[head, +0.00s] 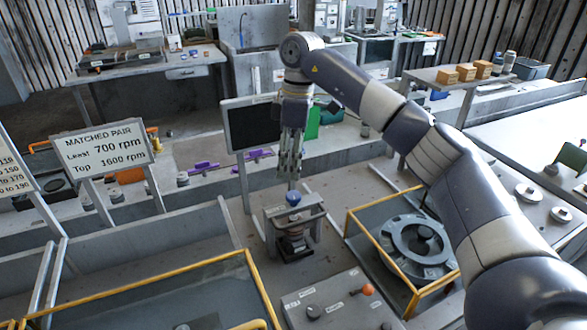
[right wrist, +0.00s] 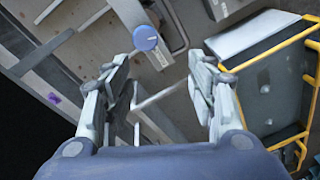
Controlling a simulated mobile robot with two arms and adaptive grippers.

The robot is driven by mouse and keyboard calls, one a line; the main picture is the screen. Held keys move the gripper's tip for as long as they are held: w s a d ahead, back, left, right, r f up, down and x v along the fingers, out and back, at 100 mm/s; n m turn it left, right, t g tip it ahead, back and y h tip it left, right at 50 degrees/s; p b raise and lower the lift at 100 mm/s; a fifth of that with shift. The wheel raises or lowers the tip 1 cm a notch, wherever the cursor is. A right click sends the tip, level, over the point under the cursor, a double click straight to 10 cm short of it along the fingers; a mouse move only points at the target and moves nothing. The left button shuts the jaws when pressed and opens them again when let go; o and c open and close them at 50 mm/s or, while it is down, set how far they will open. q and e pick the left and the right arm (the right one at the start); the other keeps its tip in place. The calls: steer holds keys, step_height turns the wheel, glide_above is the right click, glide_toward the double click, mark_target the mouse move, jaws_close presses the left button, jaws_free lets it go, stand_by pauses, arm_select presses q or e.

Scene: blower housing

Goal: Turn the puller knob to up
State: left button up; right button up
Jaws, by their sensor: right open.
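The blue puller knob (head: 293,198) sits on top of a grey frame-like puller (head: 279,214) on the bench in the head view. The blue knob also shows in the right wrist view (right wrist: 146,38), as a round cap with a pale line across it. My right gripper (head: 289,174) points down just above the knob in the head view. In the right wrist view its two fingers (right wrist: 158,62) are spread apart with nothing between them, and the knob appears beyond the tips. My left gripper is not in view.
A yellow-railed bay with a grey round housing (head: 418,244) lies right of the puller. A dark screen (head: 252,126) stands behind it. A panel with knobs (head: 335,304) is in front. A sign (head: 104,150) reads "MATCHED PAIR". Another yellow-edged bay (head: 150,291) is at front left.

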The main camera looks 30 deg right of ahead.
mark_target(294, 195)
steer(key=shift+m+h, duration=0.3)
steer(key=shift+h, duration=0.5)
steer(key=f+p, duration=0.1)
steer(key=f, duration=0.1)
steer(key=d+f+p, duration=0.1)
steer(key=f, duration=0.2)
steer(key=f+p, duration=0.2)
steer(key=f, duration=0.1)
steer(key=shift+w+d+f, duration=0.15)
steer(key=shift+w+f, duration=0.05)
steer(key=shift+f, duration=0.55)
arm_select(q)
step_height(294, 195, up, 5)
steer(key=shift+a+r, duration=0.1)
arm_select(e)
steer(key=shift+c, duration=0.2)
steer(key=c, duration=1)
